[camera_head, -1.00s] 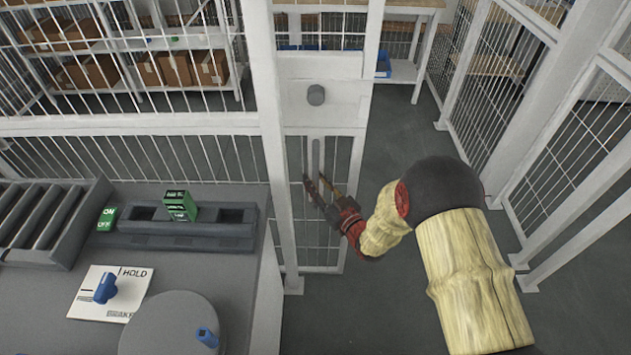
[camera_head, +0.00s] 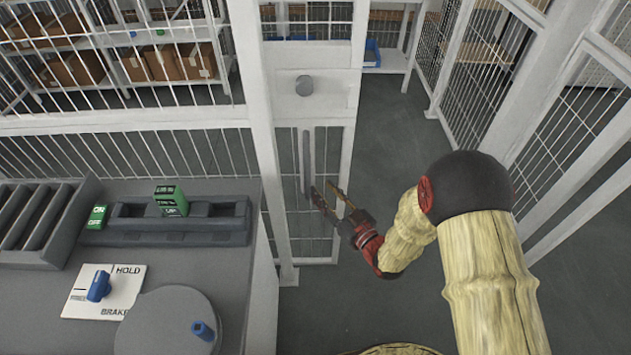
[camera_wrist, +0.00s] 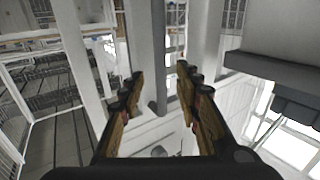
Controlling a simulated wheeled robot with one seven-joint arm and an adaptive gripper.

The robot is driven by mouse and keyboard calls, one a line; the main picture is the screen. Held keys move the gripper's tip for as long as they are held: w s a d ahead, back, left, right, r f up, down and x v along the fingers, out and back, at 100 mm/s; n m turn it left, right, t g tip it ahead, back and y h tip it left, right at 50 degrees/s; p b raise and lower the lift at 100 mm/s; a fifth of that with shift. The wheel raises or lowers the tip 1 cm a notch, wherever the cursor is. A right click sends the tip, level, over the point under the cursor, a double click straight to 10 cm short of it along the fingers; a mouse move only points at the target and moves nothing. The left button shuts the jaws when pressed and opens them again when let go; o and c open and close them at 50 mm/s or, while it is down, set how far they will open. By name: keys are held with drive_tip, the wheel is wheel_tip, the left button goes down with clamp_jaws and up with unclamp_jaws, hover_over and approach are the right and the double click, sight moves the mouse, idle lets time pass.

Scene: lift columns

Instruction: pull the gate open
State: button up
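The gate (camera_head: 348,150) is a narrow white frame with thin vertical bars, beside a white post. It looks in line with the post; I see no clear gap. A grey vertical bar handle (camera_head: 307,165) is on it. My gripper (camera_head: 322,190) is open and empty, just right of and near the handle's lower end. In the wrist view, the handle (camera_wrist: 158,60) appears between the spread fingertips of my gripper (camera_wrist: 160,80), seemingly beyond them. I cannot tell whether a finger touches it.
A grey console (camera_head: 60,335) with a green block (camera_head: 170,200) and a blue HOLD/BRAKE switch (camera_head: 98,286) fills the lower left. Mesh fencing (camera_head: 570,140) stands right. Grey floor (camera_head: 395,130) is clear between.

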drive_tip(key=v, duration=0.2)
drive_tip(key=shift+s+d, duration=0.15)
drive_tip(key=shift+s, duration=0.05)
drive_tip(key=shift+f, duration=0.15)
